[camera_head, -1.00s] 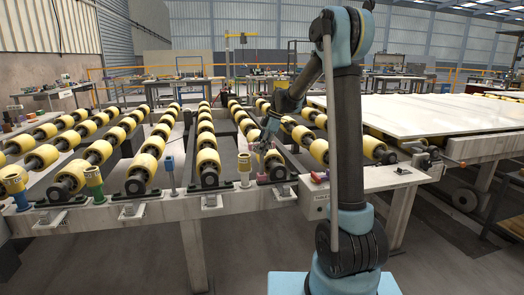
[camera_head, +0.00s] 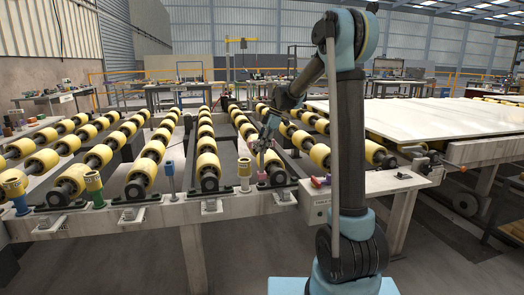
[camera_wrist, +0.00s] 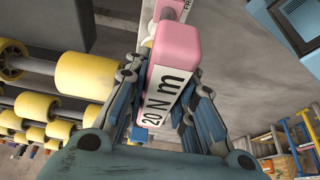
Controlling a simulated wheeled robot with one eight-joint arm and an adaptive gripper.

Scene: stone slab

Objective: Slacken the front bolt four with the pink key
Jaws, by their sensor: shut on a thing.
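My gripper (camera_head: 263,146) is shut on the pink key, above the right part of the front rail. In the wrist view my gripper's fingers (camera_wrist: 162,105) lie on both sides of the pink key (camera_wrist: 177,48), a block with a white "20 N m" label. Its narrow far end points at a pale strip with partly hidden lettering. In the head view the key (camera_head: 262,177) shows as a small pink patch beside the rightmost front roller bearing (camera_head: 278,177). The front bolt itself is hidden or too small to tell, and I cannot tell whether the key touches it.
Rows of yellow rollers (camera_head: 207,163) lie behind. A pale slab (camera_head: 420,119) lies to the right.

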